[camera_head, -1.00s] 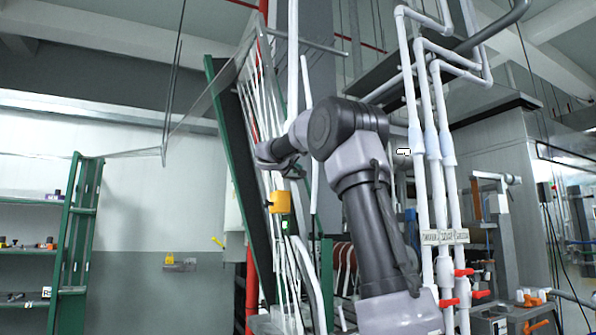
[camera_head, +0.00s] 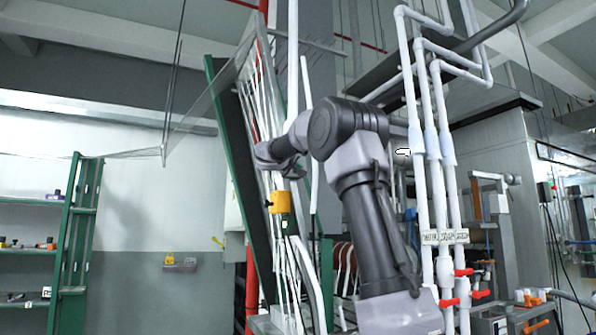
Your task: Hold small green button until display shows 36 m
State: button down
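My arm rises from the lower right, bends at the middle and reaches left to the sloped green frame. Its end, with my gripper (camera_head: 290,172), is small and dark against the white strands, and I cannot make out the fingers or a gap between them. Just below it is a yellow box (camera_head: 281,203) with a dark knob on its left side. A small green spot (camera_head: 286,225) shows under the box; I cannot tell whether it is the green button or whether anything touches it. No readable display shows.
The green frame (camera_head: 232,150) with white webbing strands stands close around my arm's end. White vertical pipes (camera_head: 432,170) with red valve handles (camera_head: 463,272) stand to the right. A green shelf (camera_head: 78,225) with small items is at the far left. Open space lies before the wall between.

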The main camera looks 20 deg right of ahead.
jog(key=shift+s, duration=0.9)
jog(key=s, duration=0.5)
jog(key=shift+d, duration=0.1)
dwell(0.6)
